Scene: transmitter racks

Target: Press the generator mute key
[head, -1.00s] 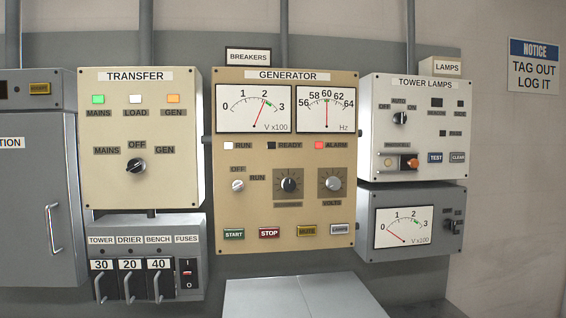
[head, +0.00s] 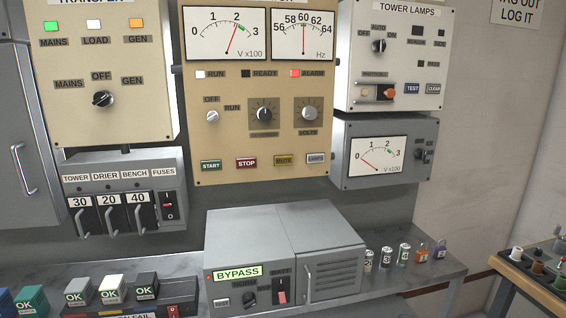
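The generator panel (head: 220,140) is a beige box on the wall, in the upper middle of the head view. The mute key (head: 284,160) is a small yellow key on its bottom row. It sits between the red STOP key (head: 247,163) and the pale LAMPS key (head: 316,158), with the green START key (head: 211,166) at the far left. The red ALARM lamp (head: 295,73) looks lit, the RUN lamp (head: 200,74) is white and the READY lamp (head: 246,73) is dark. Neither of my grippers shows in the head view.
A grey box marked BYPASS (head: 240,235) stands on the bench below the generator panel. Small jars (head: 403,254) stand to its right on the shelf (head: 440,268). Breaker handles (head: 112,215) stick out at left. A tray of pegs (head: 540,285) is at far right.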

